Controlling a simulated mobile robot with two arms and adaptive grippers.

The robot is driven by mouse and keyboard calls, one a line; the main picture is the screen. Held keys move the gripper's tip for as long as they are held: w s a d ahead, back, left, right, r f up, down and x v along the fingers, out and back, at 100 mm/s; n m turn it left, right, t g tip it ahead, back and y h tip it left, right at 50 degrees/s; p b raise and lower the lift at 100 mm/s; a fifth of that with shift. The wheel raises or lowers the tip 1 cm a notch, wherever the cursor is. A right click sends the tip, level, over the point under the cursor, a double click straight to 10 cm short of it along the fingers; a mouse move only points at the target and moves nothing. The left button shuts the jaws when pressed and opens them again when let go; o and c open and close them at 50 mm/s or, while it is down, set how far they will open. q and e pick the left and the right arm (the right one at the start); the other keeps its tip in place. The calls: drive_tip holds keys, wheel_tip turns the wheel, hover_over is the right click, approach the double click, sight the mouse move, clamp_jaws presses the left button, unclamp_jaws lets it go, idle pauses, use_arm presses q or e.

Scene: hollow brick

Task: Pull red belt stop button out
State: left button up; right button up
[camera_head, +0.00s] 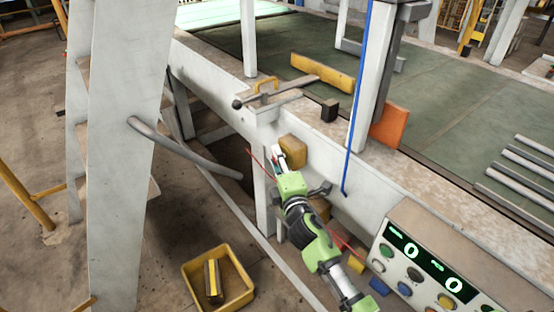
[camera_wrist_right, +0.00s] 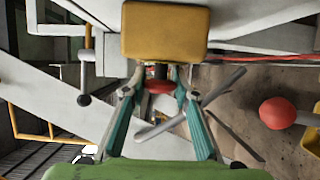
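A yellow stop box (camera_head: 293,150) is fixed to the side of the white conveyor frame; it is large at the top of the right wrist view (camera_wrist_right: 165,32). The red button (camera_wrist_right: 160,86) sticks out from it on a short dark stem. My right gripper (camera_head: 278,158) is at the box, its green palm and teal fingers facing it. The head view hides the button. My left gripper is not in view.
A lever arm with a dark knob (camera_head: 237,103) sits above left of the box. A red knob (camera_wrist_right: 278,113) on a grey stem is at the right in the wrist view. A control panel (camera_head: 430,265) is lower right; a yellow crate (camera_head: 190,268) is on the floor.

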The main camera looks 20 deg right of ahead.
drive_tip(key=shift+s+a+f, duration=0.1)
drive_tip(key=shift+s+a, duration=0.05)
drive_tip(key=shift+a, duration=0.4)
clamp_jaws()
drive_tip(key=o, duration=1.3)
unclamp_jaws()
drive_tip(key=shift+a, duration=0.1)
drive_tip(key=shift+s, duration=0.35)
drive_tip(key=s, duration=1.1)
drive_tip(key=shift+s+a, duration=0.25)
